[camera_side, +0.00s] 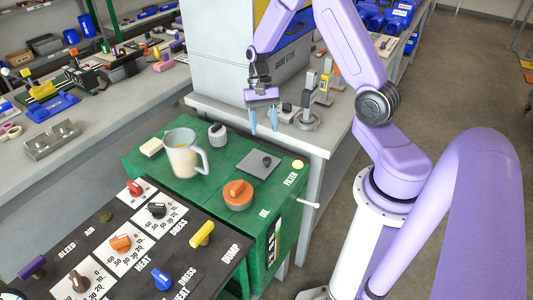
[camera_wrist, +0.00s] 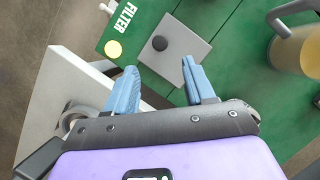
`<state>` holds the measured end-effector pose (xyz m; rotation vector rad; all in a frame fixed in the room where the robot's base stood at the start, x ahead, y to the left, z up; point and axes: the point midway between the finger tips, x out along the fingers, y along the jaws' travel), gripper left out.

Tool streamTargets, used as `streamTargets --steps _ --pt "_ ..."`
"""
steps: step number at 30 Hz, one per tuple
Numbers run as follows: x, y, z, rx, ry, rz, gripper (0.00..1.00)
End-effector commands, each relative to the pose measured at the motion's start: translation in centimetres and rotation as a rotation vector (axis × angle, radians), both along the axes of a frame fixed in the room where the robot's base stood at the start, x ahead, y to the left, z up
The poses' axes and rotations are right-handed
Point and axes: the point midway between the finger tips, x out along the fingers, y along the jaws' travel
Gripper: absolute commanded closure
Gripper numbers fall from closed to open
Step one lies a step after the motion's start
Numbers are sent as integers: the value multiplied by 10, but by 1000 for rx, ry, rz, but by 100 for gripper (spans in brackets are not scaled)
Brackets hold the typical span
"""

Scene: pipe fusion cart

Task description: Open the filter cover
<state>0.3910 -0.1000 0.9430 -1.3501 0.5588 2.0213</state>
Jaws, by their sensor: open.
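The filter cover is a grey square plate (camera_side: 250,168) with a small dark knob (camera_side: 267,161), lying flat on the green cart top (camera_side: 222,222) beside the FILTER label (camera_side: 291,179). The plate (camera_wrist: 190,42) and its round knob (camera_wrist: 160,43) also show in the wrist view, just beyond my fingertips. My gripper (camera_side: 263,125) hangs above and behind the cover in the side view, with its two blue fingers apart and nothing between them. In the wrist view my gripper (camera_wrist: 158,67) partly hides the plate's near edge. The fingers do not appear to touch the plate.
A clear jug (camera_side: 183,155) stands left of the cover, and an orange oil cap (camera_side: 238,192) sits in front of it. A round yellow spot (camera_side: 298,164) lies to its right. A grey bench (camera_side: 310,140) with small fixtures stands behind the cart.

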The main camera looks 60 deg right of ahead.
Motion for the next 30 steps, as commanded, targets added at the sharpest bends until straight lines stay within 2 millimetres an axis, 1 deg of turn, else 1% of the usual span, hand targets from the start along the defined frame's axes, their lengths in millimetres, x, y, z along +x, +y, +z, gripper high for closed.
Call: streamTargets --steps 1,3,9,15,20,28,29,30 --pt "-4 3 -10 0 5 -1 46" --pt "-8 6 -22 1 6 -1 46" --pt "-17 16 -55 0 5 -1 46" --pt "-24 23 -78 0 2 -1 46" --pt "-26 25 -86 -1 1 0 46" --pt "-26 25 -86 0 0 0 46" --pt "-26 25 -86 0 0 0 49" --pt "-26 25 -86 0 0 0 62"
